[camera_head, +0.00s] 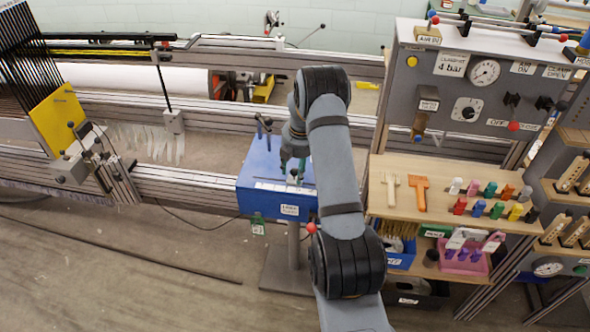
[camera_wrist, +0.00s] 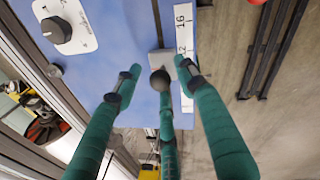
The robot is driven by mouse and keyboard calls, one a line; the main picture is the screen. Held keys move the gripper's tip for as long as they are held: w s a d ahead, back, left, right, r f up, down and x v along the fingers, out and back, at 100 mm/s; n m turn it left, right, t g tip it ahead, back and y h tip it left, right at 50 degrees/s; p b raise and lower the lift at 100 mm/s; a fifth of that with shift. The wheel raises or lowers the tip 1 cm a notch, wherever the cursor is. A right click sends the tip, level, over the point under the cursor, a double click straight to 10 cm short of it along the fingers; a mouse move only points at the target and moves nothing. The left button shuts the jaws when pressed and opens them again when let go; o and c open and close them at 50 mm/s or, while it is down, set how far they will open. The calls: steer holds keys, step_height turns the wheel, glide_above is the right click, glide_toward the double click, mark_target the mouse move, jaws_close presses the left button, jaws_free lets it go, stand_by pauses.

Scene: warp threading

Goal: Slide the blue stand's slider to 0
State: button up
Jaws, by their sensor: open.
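The blue stand (camera_head: 258,195) is at the middle of the head view, with a white scale strip along its top. In the wrist view its blue top (camera_wrist: 105,60) shows the scale strip (camera_wrist: 183,22), with 16 readable and 12 partly covered. The slider (camera_wrist: 160,80) has a round dark knob and a light grey block; it sits beside the scale near the 12 mark. My gripper (camera_head: 293,164) is over the stand. In the wrist view its teal fingers are open and spread around the knob. Whether any finger touches it cannot be told. The 0 mark is not visible.
A black dial on a white plate (camera_wrist: 57,29) is on the same blue top. In the head view, a wooden shelf (camera_head: 452,176) with tools and coloured pieces stands right of the stand, below a gauge panel (camera_head: 480,75). A metal loom frame (camera_head: 190,188) runs along the left.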

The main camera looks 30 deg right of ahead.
steer(key=shift+c, duration=1)
steer(key=c, duration=0.8)
jaws_close()
